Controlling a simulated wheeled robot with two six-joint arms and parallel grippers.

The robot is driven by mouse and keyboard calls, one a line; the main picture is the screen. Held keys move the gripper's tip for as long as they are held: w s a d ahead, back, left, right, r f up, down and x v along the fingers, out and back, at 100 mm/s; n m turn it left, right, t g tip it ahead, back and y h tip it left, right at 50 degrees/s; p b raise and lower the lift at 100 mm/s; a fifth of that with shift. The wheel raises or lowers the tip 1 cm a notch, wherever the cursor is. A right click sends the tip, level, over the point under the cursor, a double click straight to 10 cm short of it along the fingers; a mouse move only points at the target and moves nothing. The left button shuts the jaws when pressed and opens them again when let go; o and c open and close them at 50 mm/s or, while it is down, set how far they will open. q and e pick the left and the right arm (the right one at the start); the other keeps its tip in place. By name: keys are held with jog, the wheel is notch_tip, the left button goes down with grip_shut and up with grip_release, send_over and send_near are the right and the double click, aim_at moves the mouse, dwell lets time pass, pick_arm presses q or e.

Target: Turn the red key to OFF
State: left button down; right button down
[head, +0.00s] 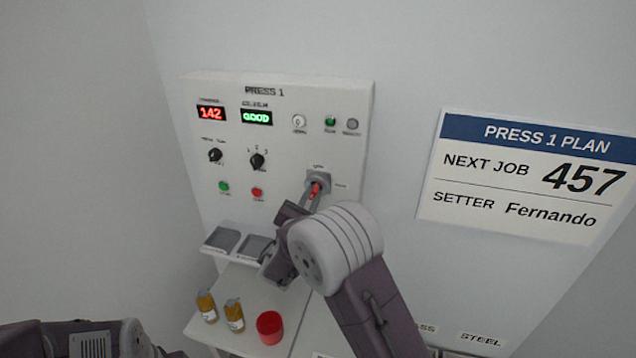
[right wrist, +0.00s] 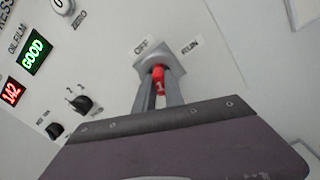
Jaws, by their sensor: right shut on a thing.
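The red key (head: 315,189) sits in a grey lock plate at the lower right of the white PRESS 1 panel (head: 285,150). In the right wrist view the red key (right wrist: 158,80) stands in its grey plate (right wrist: 160,62), with OFF (right wrist: 141,46) printed at upper left and RUN (right wrist: 191,47) at upper right. My right gripper (right wrist: 159,92) is shut on the key, one finger on each side. The key's exact angle is hard to tell because the fingers partly hide it. My left arm shows at the bottom left of the head view; its fingers are not visible.
The panel has a red 142 display (head: 211,113), a green GOOD display (head: 257,117), black knobs (head: 257,161) and buttons. Below, a shelf (head: 225,309) holds amber bottles (head: 207,306) and a red cylinder (head: 270,327). A PRESS 1 PLAN sign (head: 525,175) hangs at right.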

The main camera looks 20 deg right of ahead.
jog(key=shift+f, duration=0.1)
jog(key=shift+n+p, duration=0.45)
jog(key=shift+n, duration=0.35)
jog(key=n+p, duration=0.2)
jog(key=n, duration=0.2)
jog(key=c, duration=1.3)
grip_release()
jog(key=shift+d, duration=0.1)
jog(key=shift+c, duration=0.2)
